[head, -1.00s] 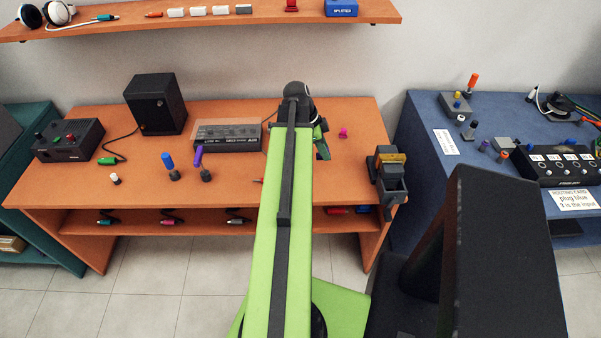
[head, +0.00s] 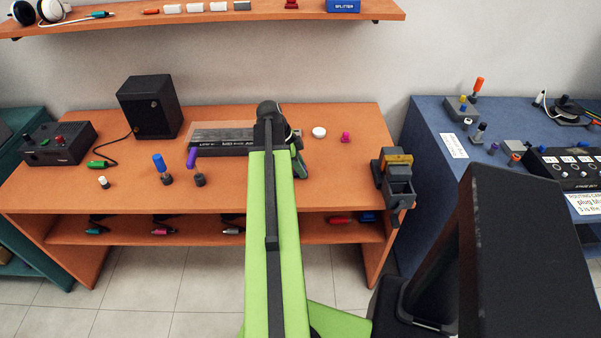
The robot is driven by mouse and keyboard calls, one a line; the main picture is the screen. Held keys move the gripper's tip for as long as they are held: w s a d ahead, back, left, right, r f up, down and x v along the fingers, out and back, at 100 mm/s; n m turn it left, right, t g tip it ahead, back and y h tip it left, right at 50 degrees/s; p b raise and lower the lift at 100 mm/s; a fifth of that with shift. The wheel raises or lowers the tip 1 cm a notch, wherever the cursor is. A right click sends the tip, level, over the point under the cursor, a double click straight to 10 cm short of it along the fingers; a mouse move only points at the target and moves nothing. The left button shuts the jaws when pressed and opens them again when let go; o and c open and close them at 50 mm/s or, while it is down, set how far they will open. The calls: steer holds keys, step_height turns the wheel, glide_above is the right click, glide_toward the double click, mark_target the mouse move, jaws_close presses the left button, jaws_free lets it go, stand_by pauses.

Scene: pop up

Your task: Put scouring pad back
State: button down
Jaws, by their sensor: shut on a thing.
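My arm reaches over the orange table (head: 120,195), and my gripper (head: 299,163) is low over its middle, right of the dark mixer box. Its jaws are mostly hidden behind my arm. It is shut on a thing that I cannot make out. I cannot clearly identify the scouring pad in view. A dark holder (head: 398,186) with a yellow-brown block (head: 397,158) at its top is at the table's right edge, apart from my gripper.
A white round piece (head: 319,132) and a pink knob (head: 346,137) stand right of my gripper. The mixer box (head: 215,142), purple plug (head: 192,158) and blue plug (head: 159,161) are left. A black speaker (head: 150,107) stands behind. The table's front right is clear.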

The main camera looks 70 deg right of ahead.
steer(key=shift+f, duration=0.1)
steer(key=c, duration=1.1)
jaws_free()
steer(key=shift+c, duration=0.2)
steer(key=shift+w+r+p, duration=0.1)
steer(key=shift+r+p, duration=0.35)
steer(key=shift+r, duration=0.15)
steer(key=p+v, duration=1)
steer(key=v, duration=0.1)
steer(key=shift+w, duration=0.2)
steer(key=shift+a, duration=0.1)
